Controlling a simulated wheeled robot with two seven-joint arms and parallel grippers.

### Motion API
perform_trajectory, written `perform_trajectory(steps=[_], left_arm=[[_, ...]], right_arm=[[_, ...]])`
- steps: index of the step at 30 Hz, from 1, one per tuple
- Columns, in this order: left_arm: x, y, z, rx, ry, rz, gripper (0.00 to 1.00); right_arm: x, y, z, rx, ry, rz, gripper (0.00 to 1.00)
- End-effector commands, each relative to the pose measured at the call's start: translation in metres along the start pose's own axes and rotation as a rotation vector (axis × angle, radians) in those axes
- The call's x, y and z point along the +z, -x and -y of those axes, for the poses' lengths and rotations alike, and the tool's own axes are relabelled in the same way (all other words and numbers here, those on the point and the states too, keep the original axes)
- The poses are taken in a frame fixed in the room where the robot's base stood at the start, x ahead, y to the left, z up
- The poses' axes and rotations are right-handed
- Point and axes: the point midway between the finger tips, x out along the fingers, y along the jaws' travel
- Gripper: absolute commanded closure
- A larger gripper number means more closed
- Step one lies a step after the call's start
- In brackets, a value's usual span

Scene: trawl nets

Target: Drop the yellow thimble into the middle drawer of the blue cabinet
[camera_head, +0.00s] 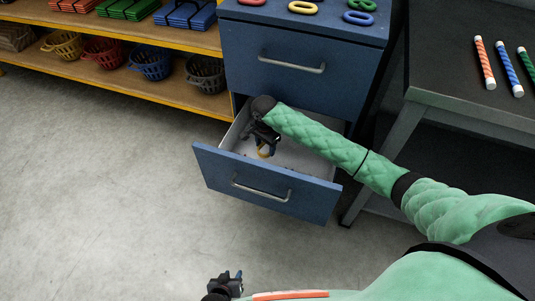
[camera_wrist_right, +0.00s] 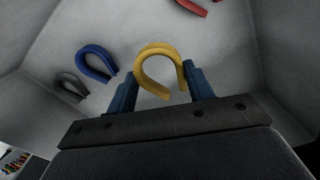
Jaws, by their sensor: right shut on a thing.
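The blue cabinet (camera_head: 255,105) stands at the top middle in the head view, with a closed drawer above. The drawer below it (camera_head: 300,197) is pulled open. My right gripper (camera_head: 264,146) reaches down into this open drawer. It is shut on the yellow thimble (camera_head: 265,153). In the right wrist view the yellow thimble (camera_wrist_right: 160,65) sits between the blue fingertips, over the drawer's pale floor. Whether it touches the floor is unclear. My left gripper (camera_head: 230,282) is low in the head view, away from the cabinet; its opening is unclear.
In the right wrist view a blue thimble (camera_wrist_right: 95,62), a dark grey thimble (camera_wrist_right: 71,86) and a red thimble (camera_wrist_right: 204,8) lie in the drawer. A dark table (camera_head: 455,85) stands right of the cabinet, a shelf with baskets (camera_head: 150,62) left. The left floor is clear.

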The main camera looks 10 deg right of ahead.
Motion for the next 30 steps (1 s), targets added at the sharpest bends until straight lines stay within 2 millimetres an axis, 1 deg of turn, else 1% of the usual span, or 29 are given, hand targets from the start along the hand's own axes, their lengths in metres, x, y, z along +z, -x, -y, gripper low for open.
perform_trajectory(steps=[5, 10, 13, 21, 30], left_arm=[[0.002, -0.002, 0.001, 0.0, 0.0, 0.0, 0.66], [0.004, -0.005, 0.001, -0.001, 0.001, 0.0, 0.66], [0.006, -0.006, 0.002, -0.001, 0.001, 0.001, 0.66], [0.007, -0.005, 0.001, 0.0, 0.001, 0.003, 0.66], [0.0, 0.002, -0.001, 0.0, 0.001, 0.0, 0.66]], right_arm=[[0.0, -0.011, 0.0, 0.001, 0.0, 0.0, 0.72], [0.0, -0.032, 0.0, 0.002, 0.0, 0.0, 0.72], [-0.001, -0.041, 0.0, 0.001, 0.0, 0.0, 0.72], [0.0, -0.042, 0.0, 0.0, 0.0, 0.0, 0.72], [0.001, -0.048, 0.0, 0.0, 0.0, 0.001, 0.72]])
